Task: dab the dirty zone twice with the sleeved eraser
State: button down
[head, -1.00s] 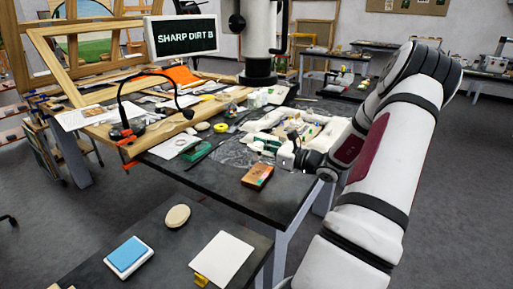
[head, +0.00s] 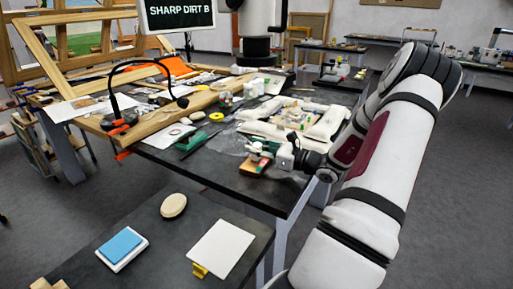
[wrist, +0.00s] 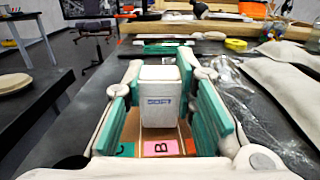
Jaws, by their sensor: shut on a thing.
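My gripper (wrist: 160,95) has green finger pads and is shut on a white block-shaped eraser (wrist: 160,100), whose blue lettering looks like "SOFT". Below it in the wrist view lies the brown fragment board (wrist: 135,128) with a green tag "C" (wrist: 124,150), a pink tag "B" (wrist: 160,148) and a red tag partly hidden. In the head view my gripper (head: 272,157) is over the fragment board (head: 252,168) near the table's front edge. I cannot tell whether the eraser touches it.
Behind the board lie padded white cushions (head: 325,124) and clear plastic film. A yellow tape roll (head: 216,117) and a black lamp (head: 117,122) stand to the left. A nearer table holds a blue pad (head: 122,245), an oval sponge-like piece (head: 173,205) and a white sheet (head: 221,249).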

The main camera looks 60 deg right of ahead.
jog(key=shift+f, duration=0.55)
dwell(1.2)
jog(key=shift+r, duration=0.1)
jog(key=shift+r+p, duration=2.45)
jog(key=shift+r, duration=1.05)
jog(key=shift+f, duration=0.15)
jog(key=shift+f+b, duration=1.55)
jog(key=shift+f, duration=1.35)
jog(key=shift+f, duration=0.55)
jog(key=shift+r, duration=0.15)
